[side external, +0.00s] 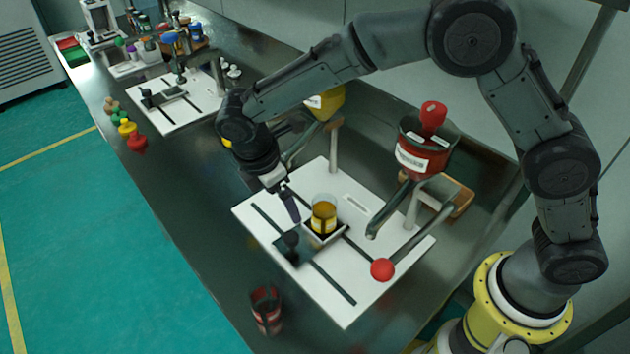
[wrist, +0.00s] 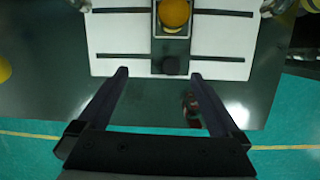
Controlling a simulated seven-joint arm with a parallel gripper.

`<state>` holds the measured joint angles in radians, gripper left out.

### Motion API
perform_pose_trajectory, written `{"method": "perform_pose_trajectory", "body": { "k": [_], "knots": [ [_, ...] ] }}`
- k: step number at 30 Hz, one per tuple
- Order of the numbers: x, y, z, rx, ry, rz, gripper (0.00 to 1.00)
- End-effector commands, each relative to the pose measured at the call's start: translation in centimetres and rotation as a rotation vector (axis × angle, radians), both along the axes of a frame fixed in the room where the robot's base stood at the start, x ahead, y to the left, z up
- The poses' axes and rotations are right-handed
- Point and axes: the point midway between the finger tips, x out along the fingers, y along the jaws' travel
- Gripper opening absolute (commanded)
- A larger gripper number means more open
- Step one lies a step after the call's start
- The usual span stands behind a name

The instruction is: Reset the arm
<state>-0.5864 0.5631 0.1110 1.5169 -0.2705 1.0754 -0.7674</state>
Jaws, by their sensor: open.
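My gripper (side external: 288,204) is open and empty, pointing down over the left part of the white sieve board (side external: 345,312). In the wrist view the two fingers of my gripper (wrist: 159,75) are spread wide with nothing between them. A clear beaker with yellow-orange contents (side external: 323,214) stands upright in the small square holder on the board, just right of my gripper. The beaker (wrist: 174,12) shows from above at the top of the wrist view, beyond the fingertips.
A red hopper (side external: 422,160) and a yellow hopper (side external: 328,103) stand behind the board. A red ball knob (side external: 382,269) is at its right edge. A dark red cup (side external: 266,309) stands near the counter's front edge. A second white board (side external: 185,112) and several bottles lie farther left.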

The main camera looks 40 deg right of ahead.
Motion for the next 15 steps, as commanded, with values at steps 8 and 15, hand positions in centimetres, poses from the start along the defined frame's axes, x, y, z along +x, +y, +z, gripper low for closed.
{"method": "perform_pose_trajectory", "body": {
  "k": [8,15],
  "knots": [
    [-1.1,-9.1,11.9,0.131,-0.184,-0.219,1.00],
    [-6.9,-15.9,18.1,0.244,-0.331,-0.472,1.00]
  ]
}}
